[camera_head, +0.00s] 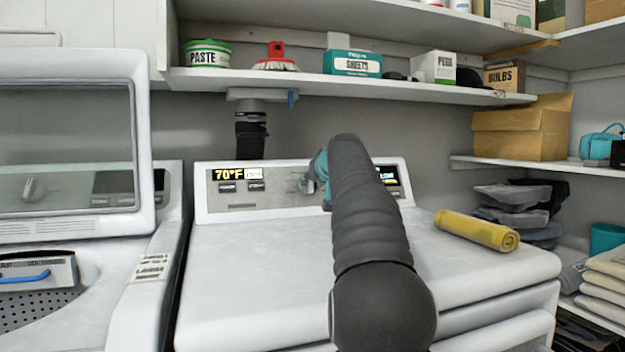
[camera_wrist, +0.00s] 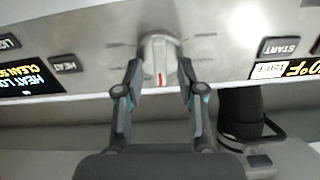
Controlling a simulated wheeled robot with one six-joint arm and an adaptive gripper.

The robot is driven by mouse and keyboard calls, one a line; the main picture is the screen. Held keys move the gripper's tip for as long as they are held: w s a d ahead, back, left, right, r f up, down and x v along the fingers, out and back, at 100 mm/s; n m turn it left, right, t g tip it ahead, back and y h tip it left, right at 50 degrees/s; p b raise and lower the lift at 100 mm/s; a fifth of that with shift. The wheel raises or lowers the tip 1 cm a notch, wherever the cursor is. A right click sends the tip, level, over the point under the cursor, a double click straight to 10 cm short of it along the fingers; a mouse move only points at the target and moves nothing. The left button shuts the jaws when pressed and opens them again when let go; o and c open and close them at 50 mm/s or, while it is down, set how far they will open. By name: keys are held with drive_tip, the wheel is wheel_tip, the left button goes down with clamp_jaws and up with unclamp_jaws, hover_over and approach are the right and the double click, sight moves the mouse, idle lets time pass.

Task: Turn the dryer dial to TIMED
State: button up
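The dryer (camera_head: 270,240) has a control panel at its back. Its pale round dial (camera_wrist: 160,58) sits between my gripper's fingers in the wrist view, which is upside down. A red mark on the dial points toward the bottom of that picture. Labels around the dial are too blurred to read. My gripper (camera_wrist: 160,70) is open, with one fingertip close to each side of the dial; I cannot tell if they touch it. In the head view the dial (camera_head: 307,184) shows at the left of my gripper, and my arm hides part of the panel.
The panel has displays and buttons, including START (camera_wrist: 280,47) and HEAT (camera_wrist: 66,65), on either side of the dial. A yellow roll (camera_head: 476,230) lies on the dryer's right. A washer (camera_head: 75,200) stands at left. A loaded shelf (camera_head: 300,83) hangs above.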

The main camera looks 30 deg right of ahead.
drive_tip(key=shift+w+d+f, duration=0.1)
drive_tip(key=shift+w+f, duration=0.05)
drive_tip(key=shift+w, duration=0.2)
drive_tip(key=shift+c, duration=0.2)
clamp_jaws()
